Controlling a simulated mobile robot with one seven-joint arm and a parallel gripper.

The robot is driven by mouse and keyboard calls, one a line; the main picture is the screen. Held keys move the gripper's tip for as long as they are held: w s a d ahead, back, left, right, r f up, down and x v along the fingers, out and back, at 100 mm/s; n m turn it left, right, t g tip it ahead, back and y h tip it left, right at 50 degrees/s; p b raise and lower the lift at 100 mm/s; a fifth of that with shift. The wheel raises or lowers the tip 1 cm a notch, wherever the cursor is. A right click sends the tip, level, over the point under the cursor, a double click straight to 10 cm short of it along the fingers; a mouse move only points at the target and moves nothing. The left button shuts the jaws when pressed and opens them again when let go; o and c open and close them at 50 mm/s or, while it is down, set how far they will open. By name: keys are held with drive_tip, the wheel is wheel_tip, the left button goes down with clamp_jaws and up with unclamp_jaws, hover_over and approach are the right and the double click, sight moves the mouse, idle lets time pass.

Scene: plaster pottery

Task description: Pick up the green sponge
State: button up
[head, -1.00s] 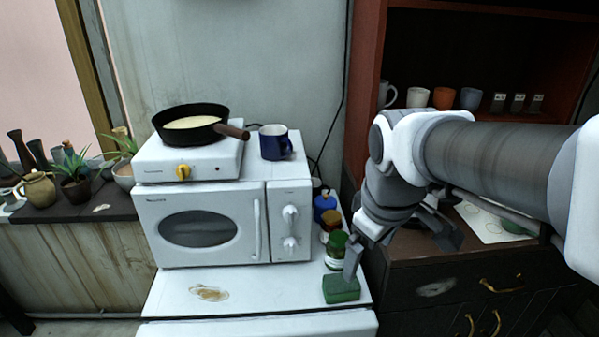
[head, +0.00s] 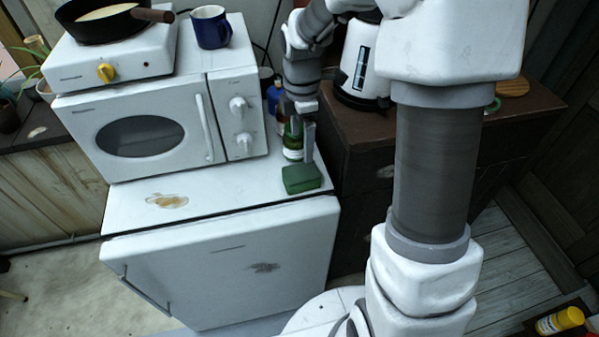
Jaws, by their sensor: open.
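The green sponge (head: 301,179) lies on the white top of the small fridge (head: 225,265), near its right edge and in front of the microwave. My gripper (head: 298,138) points down just behind and above the sponge, in front of a bottle. It is open, with one finger clearly seen at its right and the other hard to make out against the bottle. Nothing shows held in it. I cannot tell if the finger touches the sponge.
A green-labelled bottle (head: 292,147) and a blue container (head: 273,96) stand beside the microwave (head: 145,135). A blue mug (head: 210,27) and a pan (head: 90,20) on a hotplate are on top. A dark cabinet (head: 360,140) with a kettle (head: 361,66) stands at right.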

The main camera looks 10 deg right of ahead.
sight(301, 171)
wheel_tip(301, 171, down, 13)
drive_tip(key=shift+r+b, duration=0.15)
drive_tip(key=shift+b, duration=0.5)
drive_tip(key=shift+c, duration=0.2)
drive_tip(key=c, duration=0.9)
drive_tip(key=shift+r, duration=0.1)
drive_tip(key=shift+r, duration=0.5)
wheel_tip(301, 171, up, 3)
drive_tip(key=shift+p, duration=0.3)
drive_tip(key=s+d+r, duration=0.7)
drive_tip(key=s+d, duration=0.1)
drive_tip(key=shift+s+p, duration=0.25)
drive_tip(key=shift+p, duration=0.15)
